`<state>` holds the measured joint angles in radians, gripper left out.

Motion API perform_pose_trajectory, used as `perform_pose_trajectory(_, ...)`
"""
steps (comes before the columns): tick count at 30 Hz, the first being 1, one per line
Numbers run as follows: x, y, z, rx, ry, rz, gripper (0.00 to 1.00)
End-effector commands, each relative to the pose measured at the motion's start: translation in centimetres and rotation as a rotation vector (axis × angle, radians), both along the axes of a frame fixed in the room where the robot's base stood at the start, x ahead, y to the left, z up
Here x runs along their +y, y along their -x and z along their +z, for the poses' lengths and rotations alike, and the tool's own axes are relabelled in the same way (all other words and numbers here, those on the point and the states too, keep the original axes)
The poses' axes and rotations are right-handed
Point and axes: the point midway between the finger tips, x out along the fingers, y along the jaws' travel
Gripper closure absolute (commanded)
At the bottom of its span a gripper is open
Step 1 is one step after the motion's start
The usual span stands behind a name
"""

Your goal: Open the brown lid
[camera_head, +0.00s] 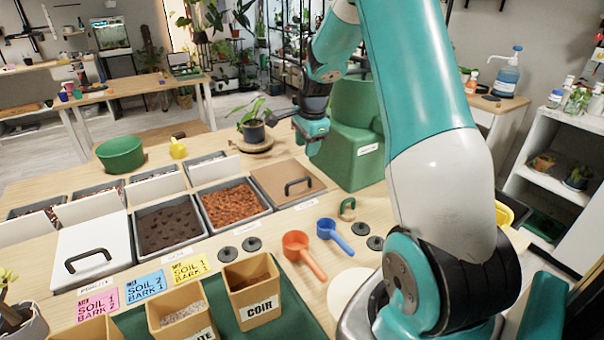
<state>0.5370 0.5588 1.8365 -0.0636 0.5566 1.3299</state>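The brown lid (272,180) lies flat and closed over a bin set in the wooden table, right of the bin of orange-brown bark. Its dark arched handle (299,186) stands up near its right front part. My gripper (312,150) hangs from my arm above and behind the lid, in front of the green container. It is apart from the handle. Its fingers are small and partly hidden in this view, so I cannot tell whether they are open or shut. What is under the lid is hidden.
The green container (352,150) stands right behind the lid. A potted plant (253,130) stands behind it. A white lid (95,250), a dark soil bin (168,228) and the bark bin (235,205) lie left. Red (297,243) and blue (328,228) scoops lie in front.

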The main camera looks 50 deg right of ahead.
Motion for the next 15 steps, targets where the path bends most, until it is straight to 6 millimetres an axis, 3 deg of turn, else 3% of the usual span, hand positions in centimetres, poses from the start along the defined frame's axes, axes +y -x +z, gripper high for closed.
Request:
perform_pose_trajectory(9,-0.4,-1.3,-7.1,0.004,-0.002,0.001,0.61)
perform_pose_trajectory(15,-0.7,-1.8,-10.1,0.002,-0.001,0.000,0.61)
